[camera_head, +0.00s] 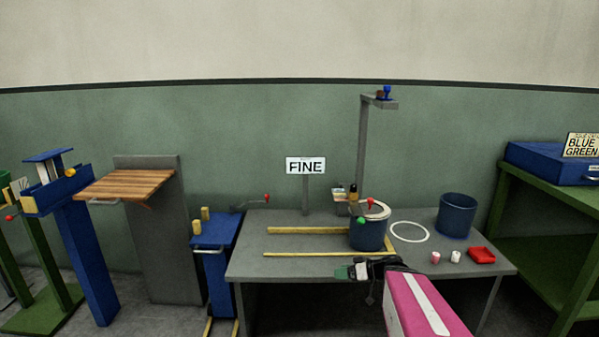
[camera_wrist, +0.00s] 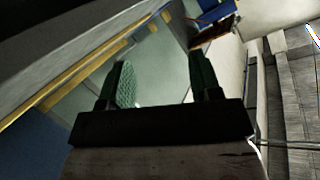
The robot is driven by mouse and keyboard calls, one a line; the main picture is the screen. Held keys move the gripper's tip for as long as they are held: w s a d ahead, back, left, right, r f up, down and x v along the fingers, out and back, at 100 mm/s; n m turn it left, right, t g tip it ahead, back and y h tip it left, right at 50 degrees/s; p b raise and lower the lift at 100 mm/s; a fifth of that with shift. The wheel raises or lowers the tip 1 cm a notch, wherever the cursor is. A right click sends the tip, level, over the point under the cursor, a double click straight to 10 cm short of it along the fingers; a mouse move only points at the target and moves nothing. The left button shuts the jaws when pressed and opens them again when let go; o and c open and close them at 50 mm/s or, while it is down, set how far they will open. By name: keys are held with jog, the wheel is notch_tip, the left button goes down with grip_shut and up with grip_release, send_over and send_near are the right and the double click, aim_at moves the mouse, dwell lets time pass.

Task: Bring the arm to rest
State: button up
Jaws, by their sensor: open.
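My gripper (camera_head: 352,272) is at the front edge of the grey table (camera_head: 248,262), at the end of my pink arm. It points to the left in the head view. In the wrist view my gripper (camera_wrist: 158,85) shows two dark green fingers spread apart with nothing between them. The fingers look out past the table's edge toward the floor and a blue stand. A dark blue pot (camera_head: 367,236) stands on the table just behind my gripper.
Yellow rails (camera_head: 310,254) lie left. A blue stand (camera_head: 213,240) is left of the table; a green shelf (camera_head: 545,205) is right.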

jog(key=s+d+f+m+g+h, duration=0.3)
jog(key=m+h, duration=0.5)
jog(key=h, duration=0.5)
jog(key=s+f+g, duration=0.1)
jog(key=s, duration=0.1)
jog(key=shift+s+d+f+m, duration=0.15)
jog(key=shift+s+f+m, duration=0.1)
jog(key=shift+s+m, duration=0.1)
jog(key=shift+g, duration=0.3)
dwell(1.3)
